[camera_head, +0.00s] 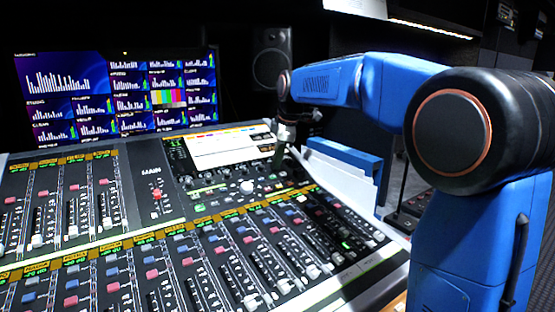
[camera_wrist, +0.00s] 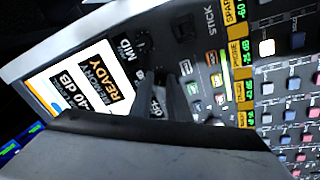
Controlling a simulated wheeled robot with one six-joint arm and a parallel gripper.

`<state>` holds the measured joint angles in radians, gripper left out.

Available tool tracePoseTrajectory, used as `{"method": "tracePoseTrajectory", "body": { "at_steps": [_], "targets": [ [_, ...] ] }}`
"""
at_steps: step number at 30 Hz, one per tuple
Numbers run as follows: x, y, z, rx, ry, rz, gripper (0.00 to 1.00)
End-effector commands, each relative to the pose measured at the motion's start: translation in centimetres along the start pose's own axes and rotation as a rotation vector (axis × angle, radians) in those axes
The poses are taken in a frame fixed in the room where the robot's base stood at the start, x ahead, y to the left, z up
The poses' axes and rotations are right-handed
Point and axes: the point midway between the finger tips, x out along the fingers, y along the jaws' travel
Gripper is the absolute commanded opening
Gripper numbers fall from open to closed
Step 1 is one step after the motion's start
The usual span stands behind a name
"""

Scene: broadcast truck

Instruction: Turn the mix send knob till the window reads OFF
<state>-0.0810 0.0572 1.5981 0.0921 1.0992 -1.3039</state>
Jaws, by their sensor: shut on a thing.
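My gripper (camera_head: 279,158) reaches down to the upper part of the mixing console (camera_head: 125,190). In the wrist view its dark fingers (camera_wrist: 170,92) are shut on a small dark knob, mostly hidden between them; I take it as the mix send knob. The label beside it is partly covered. A white display window (camera_wrist: 82,78) lies left of the fingers, turned sideways. It shows "READY", "MEMORY" and what looks like "40 dB"; part of it is cut off by the grey gripper body. I cannot read OFF on it.
Another dark knob sits by the MID label (camera_wrist: 124,48). Lit buttons (camera_wrist: 215,80) and several faders (camera_head: 240,270) are close by. A wide monitor (camera_head: 115,95) and a speaker (camera_head: 270,58) stand behind. A blue binder with papers (camera_head: 345,160) stands right of the gripper.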

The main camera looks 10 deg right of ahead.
Motion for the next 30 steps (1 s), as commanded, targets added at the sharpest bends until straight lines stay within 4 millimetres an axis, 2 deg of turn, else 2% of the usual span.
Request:
{"method": "tracePoseTrajectory", "body": {
  "at_steps": [10, 11, 12, 13, 23, 26, 30],
  "targets": [
    [-0.1, 0.1, 0.0, -0.001, 0.001, 0.002, 0.0],
    [-0.1, 0.1, 0.0, -0.001, 0.001, 0.002, 0.21],
    [-0.1, 0.1, 0.0, -0.001, 0.001, 0.002, 0.3],
    [-0.1, 0.1, 0.0, -0.001, 0.001, 0.002, 0.34],
    [-0.2, 0.0, 0.0, -0.001, 0.0, 0.001, 0.34],
    [-0.9, 0.0, 0.0, -0.001, 0.001, 0.002, 0.34],
    [-3.0, 0.1, 0.0, -0.001, 0.001, 0.003, 0.34]
  ]
}}
